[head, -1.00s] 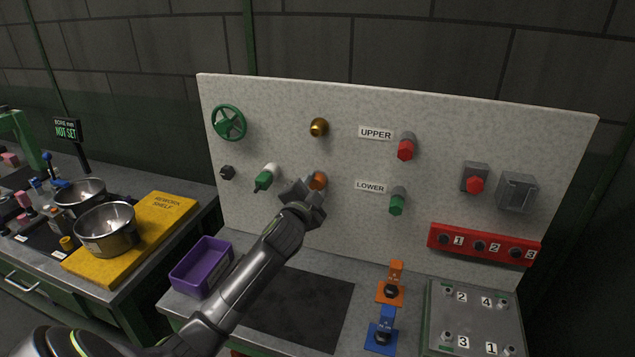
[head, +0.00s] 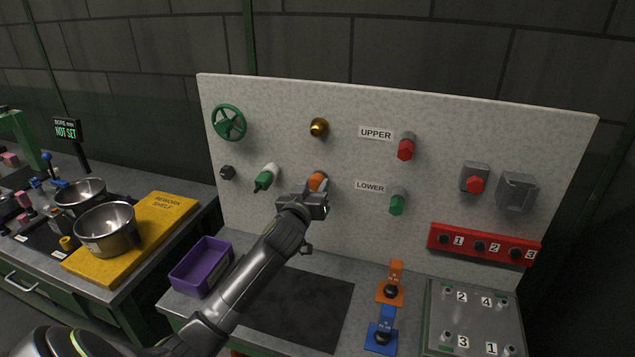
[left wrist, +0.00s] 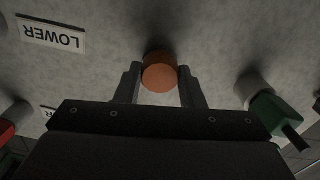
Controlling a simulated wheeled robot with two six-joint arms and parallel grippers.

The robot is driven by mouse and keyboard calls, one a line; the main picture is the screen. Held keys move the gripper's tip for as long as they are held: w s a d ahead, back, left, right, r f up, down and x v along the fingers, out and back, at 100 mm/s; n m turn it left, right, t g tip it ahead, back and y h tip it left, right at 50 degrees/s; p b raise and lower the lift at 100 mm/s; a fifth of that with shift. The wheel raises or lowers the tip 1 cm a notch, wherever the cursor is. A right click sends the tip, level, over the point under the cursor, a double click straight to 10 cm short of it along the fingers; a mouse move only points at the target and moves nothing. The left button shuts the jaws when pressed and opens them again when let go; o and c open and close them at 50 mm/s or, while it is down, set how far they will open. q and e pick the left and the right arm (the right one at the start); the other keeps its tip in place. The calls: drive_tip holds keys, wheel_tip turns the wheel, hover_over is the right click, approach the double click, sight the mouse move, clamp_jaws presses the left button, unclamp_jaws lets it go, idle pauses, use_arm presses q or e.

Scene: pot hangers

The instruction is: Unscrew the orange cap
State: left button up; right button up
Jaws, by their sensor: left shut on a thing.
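The orange cap (head: 317,181) sits on the upright speckled panel (head: 270,110), below the brass knob. My left gripper (head: 320,190) is at the cap and partly covers it in the head view. In the left wrist view the round orange cap (left wrist: 160,73) lies between the two fingers of my left gripper (left wrist: 160,84), which are shut on it. The cap's base toward the panel is in shadow. My right gripper is not in view.
A green-tipped white fitting (head: 266,176) is left of the cap, and the lower green knob (head: 397,202) is to its right. A brass knob (head: 318,127) is above. A purple bin (head: 202,265) stands on the bench below. The dark mat (head: 295,308) is clear.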

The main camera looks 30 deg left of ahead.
use_arm(q)
drive_tip(key=n, duration=0.5)
drive_tip(key=shift+n, duration=0.3)
drive_tip(key=o, duration=1.2)
drive_tip(key=m, duration=2.4)
